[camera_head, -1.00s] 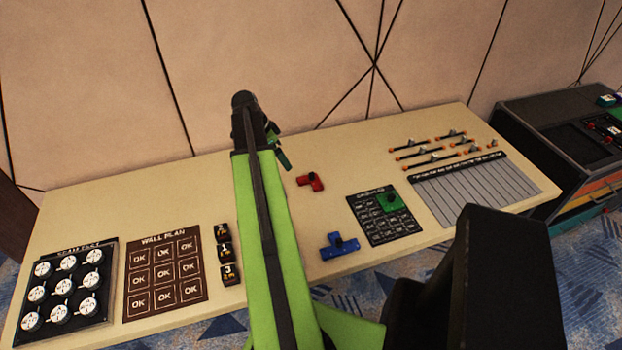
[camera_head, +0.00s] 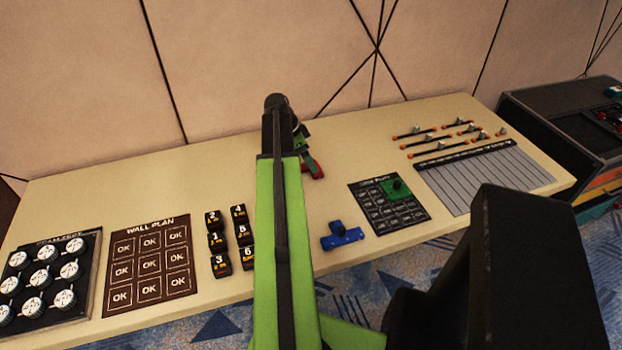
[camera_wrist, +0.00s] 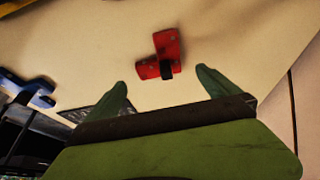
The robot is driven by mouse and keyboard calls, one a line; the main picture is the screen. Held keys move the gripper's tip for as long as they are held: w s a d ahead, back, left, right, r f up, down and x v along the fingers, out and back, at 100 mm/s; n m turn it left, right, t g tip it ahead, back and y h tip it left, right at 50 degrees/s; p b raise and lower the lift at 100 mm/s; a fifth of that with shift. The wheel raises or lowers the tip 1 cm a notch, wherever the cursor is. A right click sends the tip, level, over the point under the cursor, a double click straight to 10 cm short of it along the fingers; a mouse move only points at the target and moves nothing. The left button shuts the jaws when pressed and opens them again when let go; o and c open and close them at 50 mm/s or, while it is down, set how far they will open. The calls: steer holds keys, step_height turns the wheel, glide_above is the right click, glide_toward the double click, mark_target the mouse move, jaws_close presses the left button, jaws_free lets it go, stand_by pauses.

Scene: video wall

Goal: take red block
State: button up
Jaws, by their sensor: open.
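The red block (camera_wrist: 172,46) is an angular piece with a dark knob, lying on the table (camera_wrist: 90,50). In the wrist view it lies just beyond and between the two green fingertips of my gripper (camera_wrist: 160,80), apart from both. In the head view the red block (camera_head: 315,168) shows only in part, behind the end of my gripper (camera_head: 303,142). My gripper is open and empty. The height of the fingers above the table is hard to tell.
A blue block (camera_head: 342,236) lies nearer the table's front edge; it also shows in the wrist view (camera_wrist: 28,88). A dark board with a green block (camera_head: 398,188) is to the right. Numbered black blocks (camera_head: 219,245) stand left of my arm. A wall (camera_head: 230,60) rises behind.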

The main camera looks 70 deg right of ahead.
steer(key=b+x, duration=0.4)
steer(key=x, duration=0.1)
steer(key=shift+s+a+f+b, duration=0.15)
steer(key=shift+f+b, duration=0.1)
steer(key=shift+b, duration=0.15)
steer(key=shift+r, duration=0.2)
steer(key=shift+c, duration=0.4)
steer(key=c, duration=1.6)
steer(key=shift+r+p, duration=0.1)
steer(key=shift+p, duration=0.2)
